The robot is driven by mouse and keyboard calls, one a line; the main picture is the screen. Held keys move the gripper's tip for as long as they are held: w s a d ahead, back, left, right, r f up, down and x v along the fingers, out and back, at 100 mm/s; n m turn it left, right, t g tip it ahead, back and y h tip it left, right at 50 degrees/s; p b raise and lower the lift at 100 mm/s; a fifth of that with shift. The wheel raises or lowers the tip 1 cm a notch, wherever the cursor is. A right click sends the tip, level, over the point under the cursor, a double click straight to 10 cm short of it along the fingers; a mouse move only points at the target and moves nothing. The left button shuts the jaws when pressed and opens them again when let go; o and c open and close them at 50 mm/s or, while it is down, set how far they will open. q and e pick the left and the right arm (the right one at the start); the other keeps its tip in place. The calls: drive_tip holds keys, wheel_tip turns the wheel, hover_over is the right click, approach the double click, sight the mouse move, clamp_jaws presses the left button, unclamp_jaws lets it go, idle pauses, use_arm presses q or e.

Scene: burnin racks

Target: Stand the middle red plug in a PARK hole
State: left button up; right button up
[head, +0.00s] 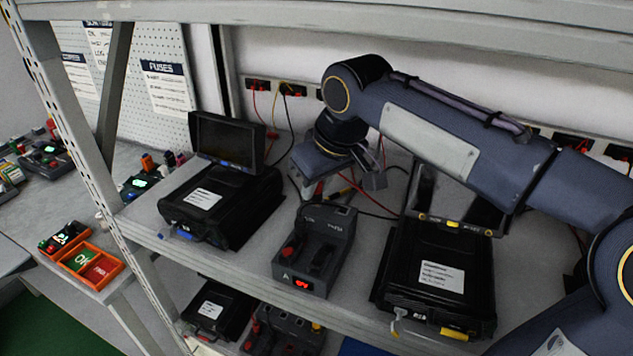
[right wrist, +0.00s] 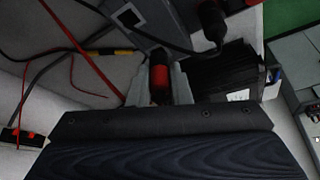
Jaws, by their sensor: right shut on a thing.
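My right gripper (head: 345,182) reaches over the middle of the shelf, behind the middle grey box (head: 318,248). In the right wrist view its two grey fingers (right wrist: 160,90) are shut on a red plug (right wrist: 159,84) with a dark end. In the head view the held plug is mostly hidden by the gripper. The middle grey box has a lit red display marked A, a red plug (head: 291,250) at its left and a black plug (head: 323,257) beside it. Its small top labels are too small to read, so I cannot tell which hole is PARK. My left gripper is not in view.
Black cases with raised lids stand left (head: 222,205) and right (head: 436,268) of the box. Red, black and yellow cables run from wall sockets (head: 292,89) behind my gripper. A shelf post (head: 90,160) stands left. More boxes sit on the lower shelf.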

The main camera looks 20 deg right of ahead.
drive_tip(key=shift+f, duration=0.3)
idle(0.5)
drive_tip(key=o, duration=0.9)
drive_tip(key=shift+o, duration=0.4)
drive_tip(key=o, duration=0.3)
drive_tip(key=shift+r, duration=0.1)
drive_tip(key=shift+r+p, duration=2.35)
drive_tip(key=shift+r, duration=0.3)
